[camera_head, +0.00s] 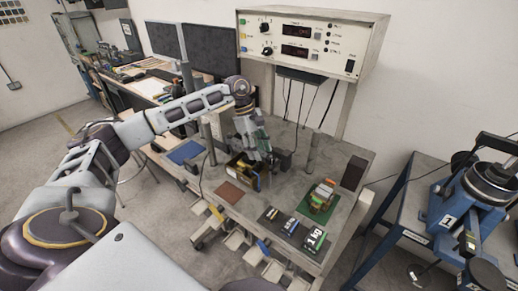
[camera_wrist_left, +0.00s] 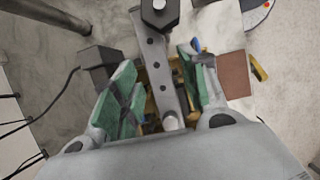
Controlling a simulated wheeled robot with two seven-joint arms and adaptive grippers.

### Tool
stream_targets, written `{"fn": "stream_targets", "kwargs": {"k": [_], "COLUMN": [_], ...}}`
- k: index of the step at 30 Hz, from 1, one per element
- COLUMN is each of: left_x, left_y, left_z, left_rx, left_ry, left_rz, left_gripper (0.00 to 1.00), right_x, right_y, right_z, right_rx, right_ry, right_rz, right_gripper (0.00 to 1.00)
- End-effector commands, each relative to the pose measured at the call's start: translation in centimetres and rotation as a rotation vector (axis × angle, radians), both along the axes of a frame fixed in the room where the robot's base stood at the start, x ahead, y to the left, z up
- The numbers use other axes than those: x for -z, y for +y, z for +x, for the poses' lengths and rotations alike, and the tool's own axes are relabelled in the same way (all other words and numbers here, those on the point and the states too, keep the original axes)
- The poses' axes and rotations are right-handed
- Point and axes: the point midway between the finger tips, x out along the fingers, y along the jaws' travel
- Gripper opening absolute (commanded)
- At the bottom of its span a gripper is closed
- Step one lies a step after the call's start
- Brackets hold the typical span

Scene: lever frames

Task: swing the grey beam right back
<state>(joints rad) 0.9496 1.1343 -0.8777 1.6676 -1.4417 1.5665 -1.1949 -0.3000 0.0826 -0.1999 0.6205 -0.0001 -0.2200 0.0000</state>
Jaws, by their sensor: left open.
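The grey beam (camera_wrist_left: 160,65) shows in the left wrist view as a flat bar with a row of holes. A dark hexagonal piece (camera_wrist_left: 160,14) sits at its top end and a pale round knob is at its lower end. My left gripper (camera_wrist_left: 158,88) is open, its green-padded fingers on either side of the beam. I cannot tell if either pad touches it. In the head view my left gripper (camera_head: 256,150) is over the bench, above a dark and yellow frame (camera_head: 243,168), and largely hides the beam. My right gripper is not in view.
A black block with a cable (camera_wrist_left: 100,62) stands left of the fingers in the left wrist view. On the bench are a reddish-brown pad (camera_head: 230,192), a blue pad (camera_head: 186,152), grey posts (camera_head: 312,152) and weights (camera_head: 314,238). An instrument box (camera_head: 310,42) overhangs the back.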

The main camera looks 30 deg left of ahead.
Motion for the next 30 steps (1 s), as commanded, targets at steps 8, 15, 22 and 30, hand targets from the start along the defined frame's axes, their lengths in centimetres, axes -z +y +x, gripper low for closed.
{"fn": "stream_targets", "kwargs": {"k": [8,15,22,30], "left_x": [0.08,0.06,0.06,0.05], "left_y": [-0.04,-0.03,-0.03,-0.22], "left_z": [-0.01,-0.02,-0.02,0.18], "left_rx": [0.0,0.0,0.0,-0.006], "left_ry": [0.001,0.001,0.001,0.001], "left_rz": [0.0,0.0,0.0,-0.001], "left_gripper": [0.42,0.12,0.0,0.0], "right_x": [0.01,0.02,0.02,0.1], "right_y": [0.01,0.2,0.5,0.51], "right_z": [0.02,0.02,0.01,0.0], "right_rx": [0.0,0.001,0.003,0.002], "right_ry": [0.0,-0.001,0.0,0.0], "right_rz": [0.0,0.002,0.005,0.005], "right_gripper": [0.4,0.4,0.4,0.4]}}
